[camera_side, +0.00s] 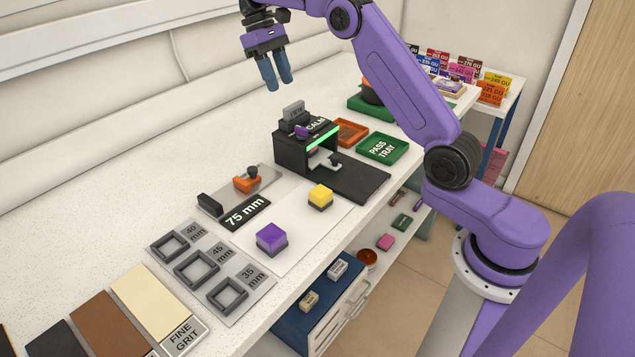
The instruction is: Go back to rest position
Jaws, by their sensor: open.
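My gripper (275,84) hangs above the back part of the white bench, its two blue fingers pointing down with a gap between them. It is open and empty, clear of everything below. The purple arm reaches in from the right at a raised height. Below and to the right of the fingers stands a black kiln-like box (290,155) with a lit green strip and a sign reading "CALM". A small grey piece is in its front opening, partly hidden.
A purple block (271,238) and a yellow block (320,196) sit on a white sheet. Square frames on a grey plate (241,307) lie at front left. A green pass tray (382,147) and an orange tray (349,132) lie right of the box. The air around my gripper is free.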

